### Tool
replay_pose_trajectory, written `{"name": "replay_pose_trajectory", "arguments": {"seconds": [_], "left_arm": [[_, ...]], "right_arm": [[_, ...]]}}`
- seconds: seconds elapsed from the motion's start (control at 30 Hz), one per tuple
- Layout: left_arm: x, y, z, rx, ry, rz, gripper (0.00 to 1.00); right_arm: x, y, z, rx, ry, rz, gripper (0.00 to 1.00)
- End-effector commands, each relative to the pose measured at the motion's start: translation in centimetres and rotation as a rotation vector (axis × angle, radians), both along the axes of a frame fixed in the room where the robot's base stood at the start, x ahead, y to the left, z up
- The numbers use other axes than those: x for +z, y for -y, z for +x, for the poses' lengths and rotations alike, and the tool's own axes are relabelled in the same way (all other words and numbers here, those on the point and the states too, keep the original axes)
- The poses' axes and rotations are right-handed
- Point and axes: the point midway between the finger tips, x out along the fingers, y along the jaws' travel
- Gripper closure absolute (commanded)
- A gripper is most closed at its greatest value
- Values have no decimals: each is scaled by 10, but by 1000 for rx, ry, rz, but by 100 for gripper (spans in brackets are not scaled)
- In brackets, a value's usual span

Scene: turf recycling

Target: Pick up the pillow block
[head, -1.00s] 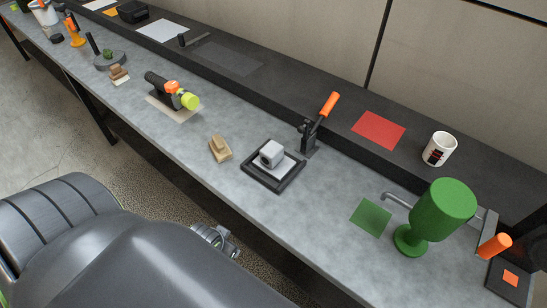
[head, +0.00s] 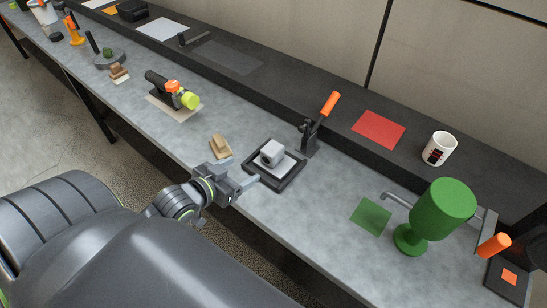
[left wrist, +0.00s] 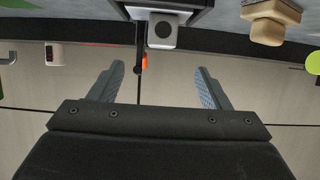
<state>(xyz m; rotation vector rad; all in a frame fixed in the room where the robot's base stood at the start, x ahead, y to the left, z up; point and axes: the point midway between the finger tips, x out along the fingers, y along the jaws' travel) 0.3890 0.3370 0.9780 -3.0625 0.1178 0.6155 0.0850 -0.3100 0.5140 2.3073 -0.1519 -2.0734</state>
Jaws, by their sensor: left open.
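The pillow block (head: 272,152), a light grey block with a round hole, sits on a pale plate inside a black square frame (head: 262,178) on the bench. It also shows at the top of the left wrist view (left wrist: 164,31), its hole facing the camera. My left gripper (head: 240,170) is at the bench's front edge, just left of the frame. Its fingers are spread apart and empty in the left wrist view (left wrist: 160,80), and the block is beyond them, apart from them. My right gripper is not in view.
A tan wooden piece (head: 220,146) lies close to the left gripper. A clamp with an orange handle (head: 328,106) stands behind the frame. A green goblet-shaped thing (head: 440,210) and green square (head: 371,216) are to the right. Bench between frame and green square is clear.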

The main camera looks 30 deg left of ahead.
Motion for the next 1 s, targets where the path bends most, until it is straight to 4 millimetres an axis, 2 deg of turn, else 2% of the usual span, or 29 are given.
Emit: {"name": "replay_pose_trajectory", "arguments": {"seconds": [0.6, 1.0], "left_arm": [[-38, 7, 96, -1, 4, -4, 29], [-47, 8, 120, 0, 4, -3, 29]], "right_arm": [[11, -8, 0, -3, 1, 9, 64], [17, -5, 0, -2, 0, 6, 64]]}}
